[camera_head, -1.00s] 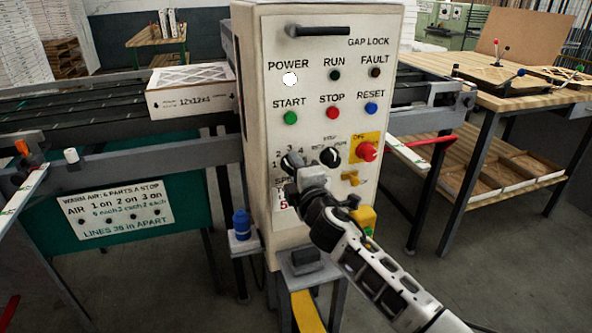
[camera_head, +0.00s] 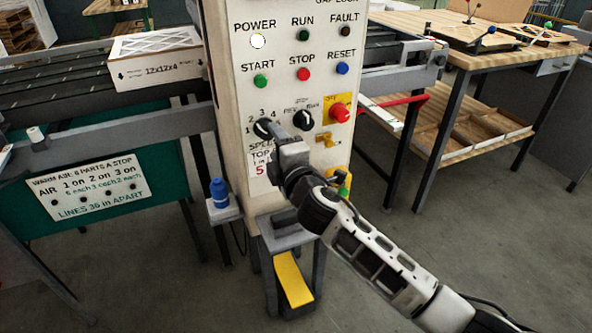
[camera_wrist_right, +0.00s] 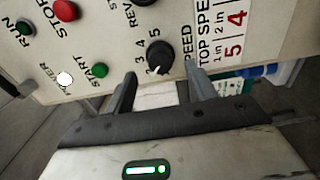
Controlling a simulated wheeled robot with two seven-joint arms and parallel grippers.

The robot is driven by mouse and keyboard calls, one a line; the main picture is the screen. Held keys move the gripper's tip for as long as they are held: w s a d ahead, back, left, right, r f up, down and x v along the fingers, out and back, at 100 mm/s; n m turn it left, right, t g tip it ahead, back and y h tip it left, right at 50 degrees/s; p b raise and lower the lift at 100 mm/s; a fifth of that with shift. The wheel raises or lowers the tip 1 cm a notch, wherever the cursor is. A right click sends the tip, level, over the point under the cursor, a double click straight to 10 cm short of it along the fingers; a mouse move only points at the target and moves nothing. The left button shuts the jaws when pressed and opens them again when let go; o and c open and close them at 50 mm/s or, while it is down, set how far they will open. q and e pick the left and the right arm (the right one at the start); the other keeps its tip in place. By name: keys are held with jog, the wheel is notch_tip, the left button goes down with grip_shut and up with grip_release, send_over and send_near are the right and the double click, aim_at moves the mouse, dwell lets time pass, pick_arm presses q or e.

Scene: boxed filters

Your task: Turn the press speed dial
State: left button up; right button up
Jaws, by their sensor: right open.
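The press speed dial (camera_head: 262,128) is a black round knob low on the white control panel, above the word SPEED, with numbers around it. In the right wrist view the dial (camera_wrist_right: 160,55) has a white pointer mark on its lower side; I cannot tell exactly which number it marks. My right gripper (camera_wrist_right: 161,84) is open and empty. Its two fingers are spread to either side of the dial's line, with the dial just beyond the tips and apparently apart from them. In the head view the right gripper (camera_head: 280,143) is just below and right of the dial. My left gripper is not in view.
A second black knob (camera_head: 303,119) sits close to the right of the dial. A red knob on a yellow plate (camera_head: 339,112) and coloured buttons are nearby. A blue bottle (camera_head: 219,193) stands left of the panel. A boxed filter (camera_head: 158,60) lies on the conveyor.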

jog(key=v, duration=1.1)
jog(key=shift+b, duration=0.3)
jog(key=s+d+f+m+g+h, duration=0.1)
jog(key=s+d+f+m+g, duration=0.2)
jog(key=s+f+m, duration=0.6)
jog(key=s+d+f+m+g+h, duration=0.1)
jog(key=s+d+f+m+g, duration=0.3)
jog(key=f, duration=1.1)
jog(key=s+d+m, duration=0.3)
jog(key=s+m, duration=0.3)
jog(key=s, duration=0.2)
jog(key=shift+s+f+h, duration=0.15)
jog(key=shift+f+h, duration=0.1)
jog(key=shift+h, duration=0.15)
jog(key=shift+c, duration=0.4)
